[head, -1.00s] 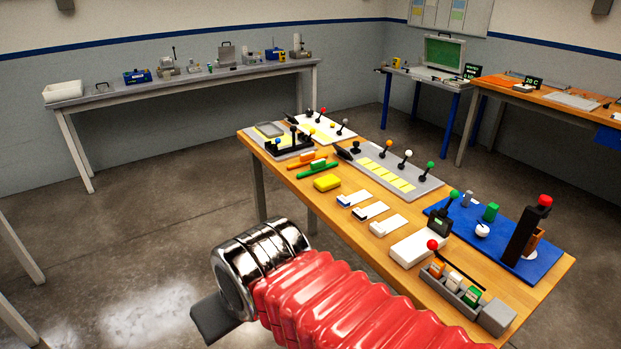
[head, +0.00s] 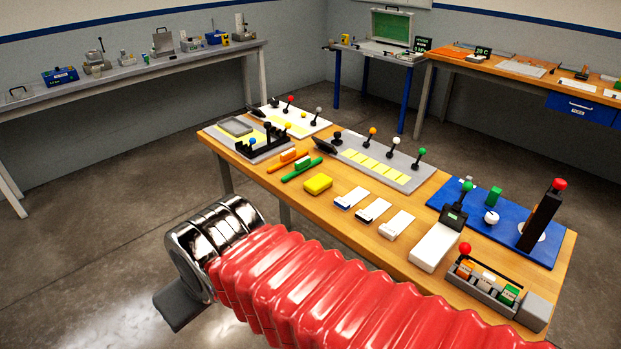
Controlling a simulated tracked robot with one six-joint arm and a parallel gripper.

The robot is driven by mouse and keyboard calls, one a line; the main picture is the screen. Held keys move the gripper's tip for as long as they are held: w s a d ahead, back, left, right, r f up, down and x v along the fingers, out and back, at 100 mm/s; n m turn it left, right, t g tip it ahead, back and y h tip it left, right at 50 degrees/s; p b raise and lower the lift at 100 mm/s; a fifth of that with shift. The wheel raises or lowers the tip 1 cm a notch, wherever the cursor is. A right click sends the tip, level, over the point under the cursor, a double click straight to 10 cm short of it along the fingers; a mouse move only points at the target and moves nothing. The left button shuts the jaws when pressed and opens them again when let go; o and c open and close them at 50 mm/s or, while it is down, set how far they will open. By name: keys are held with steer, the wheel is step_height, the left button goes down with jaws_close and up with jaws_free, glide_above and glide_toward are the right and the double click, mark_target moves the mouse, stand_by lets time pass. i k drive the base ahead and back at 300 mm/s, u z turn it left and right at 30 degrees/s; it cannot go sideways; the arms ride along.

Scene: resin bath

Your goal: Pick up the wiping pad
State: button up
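A small yellow block (head: 318,183), which looks like the wiping pad, lies flat on the wooden table near its front left edge. It is beside the green and orange bars. My red ribbed arm reaches in from the lower right and ends in a shiny metal collar. A dark grey part of my gripper (head: 180,303) sticks out below the collar, over the floor to the left of the table. It is apart from the yellow block. Its fingertips are not clearly seen, so I cannot tell whether it is open or shut.
The wooden table (head: 330,222) also carries white-and-dark tools (head: 373,210), a grey board with yellow squares (head: 385,158), a blue board with a black post (head: 535,245) and a rack of coloured blocks (head: 487,285). Benches stand along the walls. The floor at left is clear.

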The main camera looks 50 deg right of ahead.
mark_target(317, 184)
steer(key=z, duration=0.25)
steer(key=i, duration=0.7)
steer(key=z, duration=0.8)
steer(key=i, duration=0.8)
steer(key=z, duration=0.35)
